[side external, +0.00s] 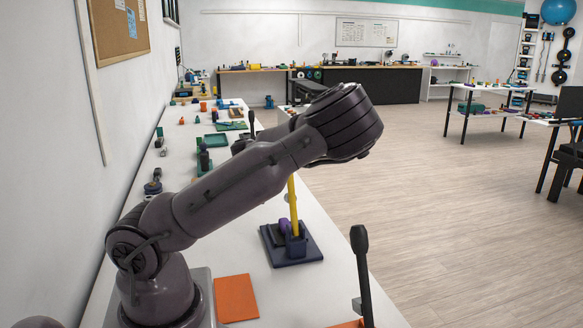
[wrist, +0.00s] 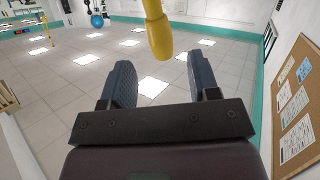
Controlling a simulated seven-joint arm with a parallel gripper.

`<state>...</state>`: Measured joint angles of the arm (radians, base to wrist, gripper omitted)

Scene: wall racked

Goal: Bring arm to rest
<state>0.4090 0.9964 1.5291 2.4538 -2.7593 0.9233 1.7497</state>
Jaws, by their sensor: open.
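My gripper (wrist: 162,82) shows in the wrist view with its two dark fingers wide apart and nothing held between them. The rounded end of a yellow rod (wrist: 157,32) comes in from the top edge there, in line with the gap; its distance from the fingers is unclear. In the side view the yellow rod (side external: 293,205) stands upright in a dark blue holder (side external: 290,252) on the white table. My raised, bent arm covers the rod's upper part. The gripper cannot be made out clearly behind the arm in that view.
An orange mat (side external: 236,297) lies near my base. A dark upright post (side external: 361,270) stands at the table's right edge. Green trays (side external: 216,140) and small objects line the table farther back. A wall with a corkboard (side external: 122,30) bounds the left. Open floor lies right.

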